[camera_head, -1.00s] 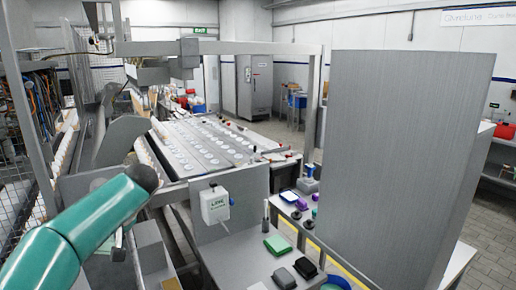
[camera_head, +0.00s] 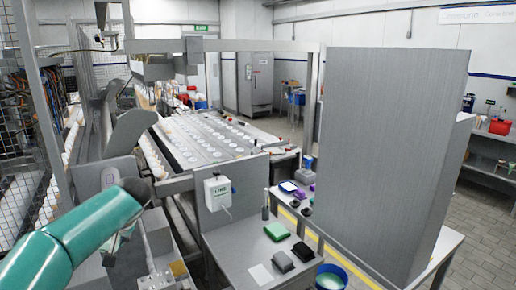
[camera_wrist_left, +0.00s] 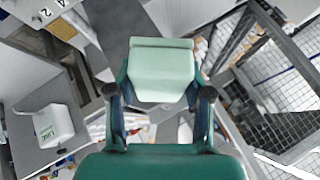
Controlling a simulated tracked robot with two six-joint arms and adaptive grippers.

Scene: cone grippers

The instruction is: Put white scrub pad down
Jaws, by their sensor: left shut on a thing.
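The white scrub pad (camera_wrist_left: 162,72) is a pale block with a faint green tint in the left wrist view. My left gripper (camera_wrist_left: 159,95) is shut on it, with one dark finger on each side. In the head view my left gripper (camera_head: 122,242) shows small at the end of the teal arm, left of the grey worktop (camera_head: 231,252). The pad is hard to make out there. My right gripper is not in view.
On the worktop lie a green pad (camera_head: 277,231), a grey pad (camera_head: 283,261), a black pad (camera_head: 303,251) and a flat white piece (camera_head: 260,275). A white LINE-type box (camera_head: 219,191) hangs on a panel. A blue bucket (camera_head: 330,278) stands at the right. A tall grey panel (camera_head: 380,160) blocks the right side.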

